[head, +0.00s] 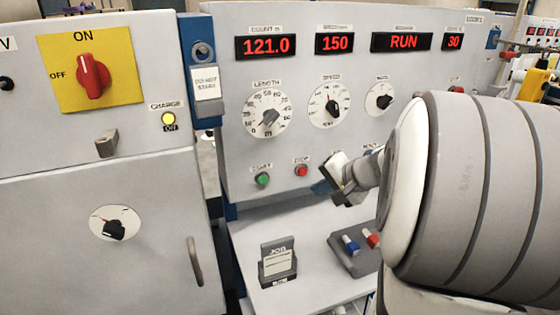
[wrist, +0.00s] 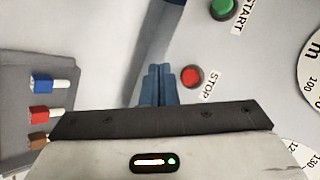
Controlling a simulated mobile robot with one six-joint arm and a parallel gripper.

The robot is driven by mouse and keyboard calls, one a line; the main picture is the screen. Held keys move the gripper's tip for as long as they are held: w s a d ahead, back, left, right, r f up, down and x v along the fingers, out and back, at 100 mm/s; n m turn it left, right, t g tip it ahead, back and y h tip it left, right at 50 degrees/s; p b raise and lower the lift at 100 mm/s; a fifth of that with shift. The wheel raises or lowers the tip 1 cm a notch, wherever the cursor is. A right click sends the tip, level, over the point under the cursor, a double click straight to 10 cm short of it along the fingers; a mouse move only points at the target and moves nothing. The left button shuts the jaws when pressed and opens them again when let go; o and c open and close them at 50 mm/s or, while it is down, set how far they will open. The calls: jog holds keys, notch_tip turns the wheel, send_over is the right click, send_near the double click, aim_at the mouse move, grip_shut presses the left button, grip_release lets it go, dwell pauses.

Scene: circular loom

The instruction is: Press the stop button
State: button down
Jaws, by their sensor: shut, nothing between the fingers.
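The red stop button (head: 302,171) is on the lower part of the grey control panel, to the right of the green start button (head: 263,179). My gripper (head: 322,188) is just right of and below the stop button in the head view. In the wrist view the stop button (wrist: 191,76) is just right of the shut blue fingertips (wrist: 158,84), with its STOP label beside it. The fingers are together and empty. I see no overlap with the button in the wrist view, and how far they are from the panel is hard to tell.
Dials such as the length dial (head: 268,112) and lit displays (head: 403,42) sit above the buttons. Below, a shelf carries a job card holder (head: 278,263) and a grey marker tray (head: 350,257). A cabinet with a red switch (head: 92,76) stands at left.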

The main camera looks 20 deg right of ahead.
aim_at(303, 171)
jog(key=shift+w+a, duration=0.1)
jog(key=shift+w, duration=2.3)
jog(key=shift+w+b, duration=0.25)
jog(key=shift+b, duration=0.1)
jog(key=shift+w, duration=0.45)
dwell(0.8)
jog(key=shift+s, duration=0.15)
jog(key=shift+s+b, duration=0.6)
jog(key=shift+s, duration=0.15)
